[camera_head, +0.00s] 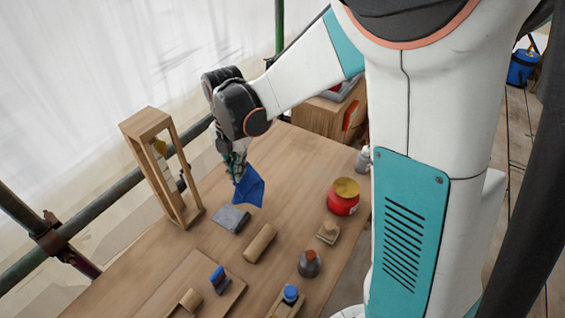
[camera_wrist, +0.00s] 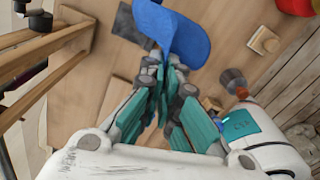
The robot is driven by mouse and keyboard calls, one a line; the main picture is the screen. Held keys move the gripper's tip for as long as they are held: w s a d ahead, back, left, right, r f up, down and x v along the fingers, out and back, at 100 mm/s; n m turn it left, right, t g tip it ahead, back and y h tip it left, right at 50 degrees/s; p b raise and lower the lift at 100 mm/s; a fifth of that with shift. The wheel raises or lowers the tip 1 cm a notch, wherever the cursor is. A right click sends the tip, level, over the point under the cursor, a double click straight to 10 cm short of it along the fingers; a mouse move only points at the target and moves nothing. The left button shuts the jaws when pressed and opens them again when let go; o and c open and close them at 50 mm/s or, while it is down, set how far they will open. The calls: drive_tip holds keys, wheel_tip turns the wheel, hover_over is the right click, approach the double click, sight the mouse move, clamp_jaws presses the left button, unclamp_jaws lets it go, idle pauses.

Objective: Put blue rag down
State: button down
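The blue rag (camera_head: 249,187) hangs from my gripper (camera_head: 236,168) above the wooden table (camera_head: 305,160). In the wrist view the rag (camera_wrist: 180,35) sits at the fingertips of my gripper (camera_wrist: 168,72), which are close together on its edge. A grey folded cloth (camera_head: 231,218) lies on the table just below the rag, and part of it shows behind the rag in the wrist view (camera_wrist: 128,25). The rag appears clear of the table.
An open wooden frame (camera_head: 162,165) stands left of my gripper. Bare tabletop lies right of the rag.

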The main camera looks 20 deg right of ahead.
drive_tip(key=w+d, duration=0.9)
drive_tip(key=d, duration=0.2)
drive_tip(key=w+d+b, duration=0.1)
drive_tip(key=w+d, duration=0.8)
drive_tip(key=d, duration=0.3)
drive_tip(key=shift+f, duration=0.35)
drive_tip(key=w+a+f+m, duration=0.2)
drive_tip(key=w+a+m, duration=0.8)
drive_tip(key=m, duration=0.4)
drive_tip(key=s+d+f, duration=0.5)
drive_tip(key=f, duration=0.1)
drive_tip(key=s+d+f, duration=1.1)
drive_tip(key=f, duration=0.1)
drive_tip(key=shift+s+d+f, duration=0.35)
drive_tip(key=shift+s+d, duration=0.05)
